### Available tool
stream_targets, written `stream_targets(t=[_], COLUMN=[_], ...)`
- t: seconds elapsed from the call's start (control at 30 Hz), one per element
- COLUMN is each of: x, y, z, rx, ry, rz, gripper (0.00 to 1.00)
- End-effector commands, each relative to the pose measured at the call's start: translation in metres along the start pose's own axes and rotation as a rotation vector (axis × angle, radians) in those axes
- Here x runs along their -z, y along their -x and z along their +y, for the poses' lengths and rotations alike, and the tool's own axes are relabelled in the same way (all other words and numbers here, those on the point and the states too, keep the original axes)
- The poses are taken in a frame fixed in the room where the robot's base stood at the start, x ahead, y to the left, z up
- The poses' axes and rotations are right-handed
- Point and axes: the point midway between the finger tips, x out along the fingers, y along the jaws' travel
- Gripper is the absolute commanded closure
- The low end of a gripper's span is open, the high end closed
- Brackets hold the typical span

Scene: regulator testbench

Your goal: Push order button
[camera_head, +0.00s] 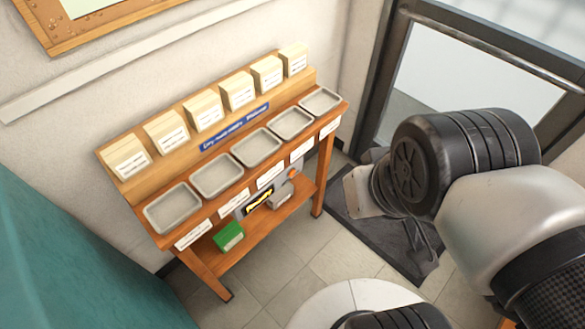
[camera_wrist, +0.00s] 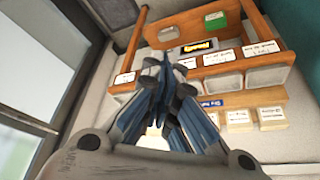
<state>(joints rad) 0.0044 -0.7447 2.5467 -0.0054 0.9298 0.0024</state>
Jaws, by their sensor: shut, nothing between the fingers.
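A grey panel (camera_head: 241,209) with a black display (camera_head: 259,200) and yellow writing is under the front edge of the wooden bench. A small orange round spot (camera_head: 293,173) at the panel's right end looks like the order button. The display (camera_wrist: 200,46) also shows in the wrist view, but I cannot make out the button there. My gripper (camera_wrist: 167,72) is shut and empty in the wrist view, its fingers pointing toward the bench. In the head view it is right of the bench, apart from it, and partly hidden by my arm.
The wooden bench (camera_head: 318,204) carries several grey trays (camera_head: 216,175) and label blocks (camera_head: 205,110). A green box (camera_head: 228,236) and a whitish box (camera_head: 281,195) are on its lower shelf. A glass door (camera_head: 440,75) and dark mat (camera_head: 365,226) are at right. Teal surface (camera_head: 60,260) is at left.

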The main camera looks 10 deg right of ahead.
Motion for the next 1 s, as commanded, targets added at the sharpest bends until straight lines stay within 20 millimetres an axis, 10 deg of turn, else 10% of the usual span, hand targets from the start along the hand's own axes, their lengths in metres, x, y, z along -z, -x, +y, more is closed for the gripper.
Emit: stream_targets(t=[0.27,0.6,1.0], x=[0.067,0.149,0.118], y=[-0.048,-0.187,-0.377], z=[0.033,0.081,0.071], rx=[-0.090,-0.119,0.132], ry=[-0.025,-0.004,-0.044], rz=[0.025,0.104,0.182], gripper=[1.00,1.00,1.00])
